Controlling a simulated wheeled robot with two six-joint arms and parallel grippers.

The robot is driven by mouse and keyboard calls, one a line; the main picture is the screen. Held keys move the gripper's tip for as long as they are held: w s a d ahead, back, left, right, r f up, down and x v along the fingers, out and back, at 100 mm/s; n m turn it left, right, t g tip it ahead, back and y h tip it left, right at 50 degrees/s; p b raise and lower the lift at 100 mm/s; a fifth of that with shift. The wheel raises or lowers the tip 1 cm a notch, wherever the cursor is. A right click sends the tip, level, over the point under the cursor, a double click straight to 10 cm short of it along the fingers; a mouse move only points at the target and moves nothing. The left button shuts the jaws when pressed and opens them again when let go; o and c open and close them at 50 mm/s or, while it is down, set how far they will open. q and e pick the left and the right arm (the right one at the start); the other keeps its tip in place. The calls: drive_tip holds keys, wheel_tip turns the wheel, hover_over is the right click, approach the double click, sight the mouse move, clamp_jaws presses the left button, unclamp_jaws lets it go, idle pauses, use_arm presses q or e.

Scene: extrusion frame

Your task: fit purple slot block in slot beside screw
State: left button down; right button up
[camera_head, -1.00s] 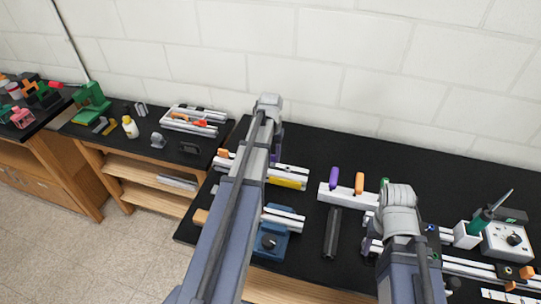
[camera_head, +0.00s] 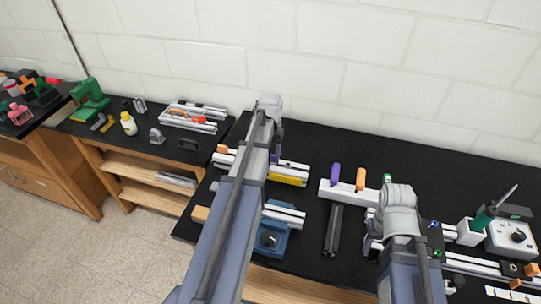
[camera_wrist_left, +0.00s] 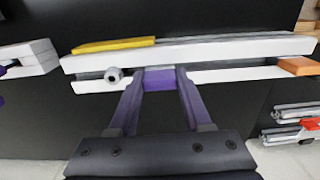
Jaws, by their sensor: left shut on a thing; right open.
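In the left wrist view the purple slot block (camera_wrist_left: 158,79) is between the two fingertips of my left gripper (camera_wrist_left: 156,85), which is shut on it. The block lies at the dark slot of a white extrusion bar (camera_wrist_left: 230,74); I cannot tell how deep it sits. The round screw (camera_wrist_left: 112,76) is in the same slot, left of the block, with a small gap. In the head view this bar (camera_head: 298,166) is partly behind my left arm, and the block is not clearly seen. My right gripper (camera_head: 371,243) is open, mostly hidden by its wrist.
A yellow piece (camera_wrist_left: 113,44) lies along the bar's upper edge, and an orange block (camera_wrist_left: 297,66) is at its right end. Another rail with upright purple (camera_head: 335,174) and orange (camera_head: 360,179) pieces stands right of it. A blue vise (camera_head: 272,236) is nearer the front.

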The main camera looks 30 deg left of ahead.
use_arm(q)
drive_tip(key=shift+f+b, duration=0.3)
drive_tip(key=shift+f, duration=0.05)
use_arm(e)
drive_tip(key=shift+f, duration=0.4)
use_arm(q)
drive_tip(key=shift+c, duration=1.3)
unclamp_jaws()
drive_tip(key=shift+r, duration=0.15)
use_arm(e)
drive_tip(key=shift+r, duration=0.15)
use_arm(q)
wheel_tip(320, 180, up, 8)
drive_tip(key=p, duration=0.8)
drive_tip(key=shift+f, duration=0.2)
use_arm(e)
wheel_tip(320, 180, up, 8)
drive_tip(key=shift+f, duration=0.2)
use_arm(q)
drive_tip(key=shift+f, duration=0.1)
